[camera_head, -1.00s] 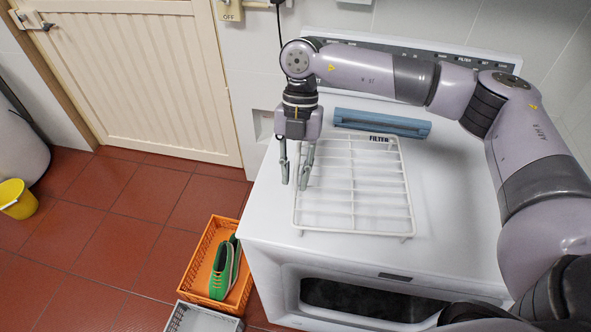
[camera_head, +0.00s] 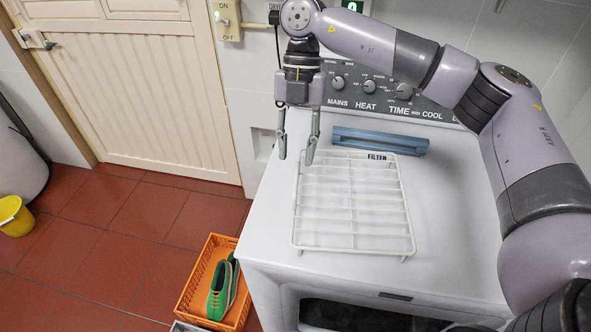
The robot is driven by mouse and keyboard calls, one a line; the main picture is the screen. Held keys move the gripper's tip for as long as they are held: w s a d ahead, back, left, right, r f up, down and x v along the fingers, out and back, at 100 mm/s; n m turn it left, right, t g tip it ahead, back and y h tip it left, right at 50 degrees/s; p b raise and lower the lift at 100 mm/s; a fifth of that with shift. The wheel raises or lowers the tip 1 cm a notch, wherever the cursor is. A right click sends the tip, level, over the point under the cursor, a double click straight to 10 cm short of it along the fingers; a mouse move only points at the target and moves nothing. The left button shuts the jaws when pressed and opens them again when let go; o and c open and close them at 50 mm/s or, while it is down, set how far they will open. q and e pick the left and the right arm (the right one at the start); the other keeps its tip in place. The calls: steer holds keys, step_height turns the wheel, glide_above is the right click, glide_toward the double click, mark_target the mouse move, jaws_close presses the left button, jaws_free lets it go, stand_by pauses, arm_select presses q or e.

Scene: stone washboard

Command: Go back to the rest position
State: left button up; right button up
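My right gripper (camera_head: 296,158) comes in from the right on its long arm and points down. Its two fingers are apart with nothing between them. It hangs at the left edge of the white wire rack (camera_head: 352,204), which lies on top of the white dryer (camera_head: 452,222). One fingertip overlaps the rack's far left corner in the picture; I cannot tell whether they touch. My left gripper is out of view.
A blue filter piece (camera_head: 380,141) lies behind the rack below the control panel (camera_head: 385,88). An orange crate (camera_head: 203,262) with green shoes (camera_head: 222,288) stands on the red floor left of the dryer. A yellow bucket (camera_head: 14,216) is far left.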

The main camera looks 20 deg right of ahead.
steer(key=shift+v, duration=1.1)
